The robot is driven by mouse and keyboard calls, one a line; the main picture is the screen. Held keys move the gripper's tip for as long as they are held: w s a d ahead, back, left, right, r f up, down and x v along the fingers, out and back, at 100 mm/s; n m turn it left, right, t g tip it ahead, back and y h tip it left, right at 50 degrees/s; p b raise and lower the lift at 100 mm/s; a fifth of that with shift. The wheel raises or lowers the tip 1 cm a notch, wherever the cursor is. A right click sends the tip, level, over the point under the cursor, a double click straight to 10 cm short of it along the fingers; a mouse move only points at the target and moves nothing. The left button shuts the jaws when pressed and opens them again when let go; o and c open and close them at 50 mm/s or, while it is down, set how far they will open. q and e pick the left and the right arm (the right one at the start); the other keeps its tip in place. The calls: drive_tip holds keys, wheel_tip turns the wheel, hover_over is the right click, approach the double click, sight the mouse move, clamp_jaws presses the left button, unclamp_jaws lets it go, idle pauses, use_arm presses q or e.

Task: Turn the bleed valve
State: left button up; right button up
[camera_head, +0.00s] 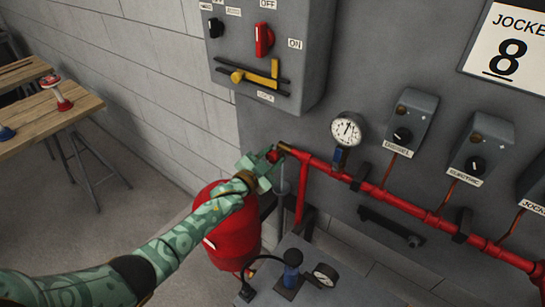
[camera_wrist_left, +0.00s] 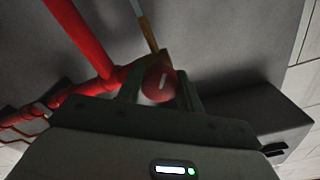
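The bleed valve has a round red knob (camera_head: 274,156) at the upper left end of the red pipe, below a brass fitting (camera_head: 284,147). In the left wrist view the knob (camera_wrist_left: 158,84) faces me with a white mark on it. My left gripper (camera_head: 266,162) is at the knob, its fingers on either side of it. In the left wrist view the fingers (camera_wrist_left: 160,92) flank the knob closely. Whether they press on it I cannot tell. My right gripper is not in view.
A red pipe (camera_head: 395,203) runs down to the right, with a gauge (camera_head: 346,129) above it. A grey box (camera_head: 270,45) with a yellow lever is above the gripper. A wooden table (camera_head: 40,120) is at left.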

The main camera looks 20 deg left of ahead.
use_arm(q)
drive_tip(key=o, duration=0.4)
drive_tip(key=shift+f, duration=0.1)
drive_tip(key=p+v, duration=0.1)
drive_tip(key=v, duration=1.5)
drive_tip(key=shift+s+a, duration=0.1)
drive_tip(key=shift+s, duration=0.1)
